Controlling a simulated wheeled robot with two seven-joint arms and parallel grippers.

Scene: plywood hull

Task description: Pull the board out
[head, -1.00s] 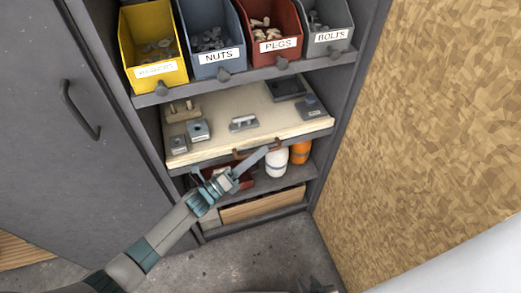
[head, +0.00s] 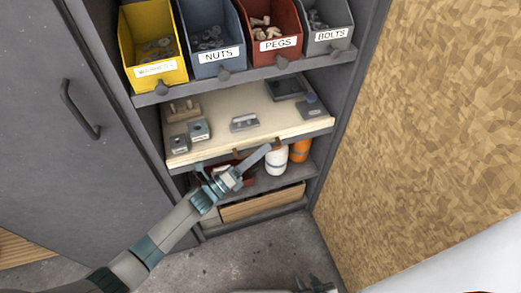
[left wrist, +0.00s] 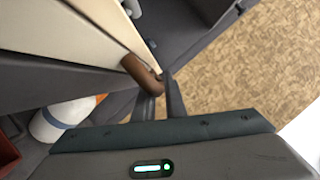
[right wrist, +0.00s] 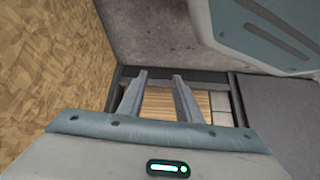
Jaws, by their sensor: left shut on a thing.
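The pale board (head: 215,146) lies flat on the middle shelf of the cabinet, with a brown handle at its front edge. The handle also shows in the left wrist view (left wrist: 139,70). My left gripper (head: 267,149) is at the front edge, shut on the handle; its fingers partly hide the grip. A wooden block (head: 184,110), small grey-blue blocks (head: 199,130), a grey metal piece (head: 244,122) and a dark tray (head: 286,88) rest on the board. My right gripper (right wrist: 160,80) is open and empty, low in front of the cabinet.
Labelled bins, yellow (head: 155,50), blue (head: 212,45), red (head: 272,30) and grey (head: 325,25), stand on the shelf above. Below are a white bottle (head: 277,161), an orange bottle (head: 300,150) and a wooden box (head: 262,204). A chipboard wall (head: 430,120) bounds the right; a cabinet door (head: 60,150), the left.

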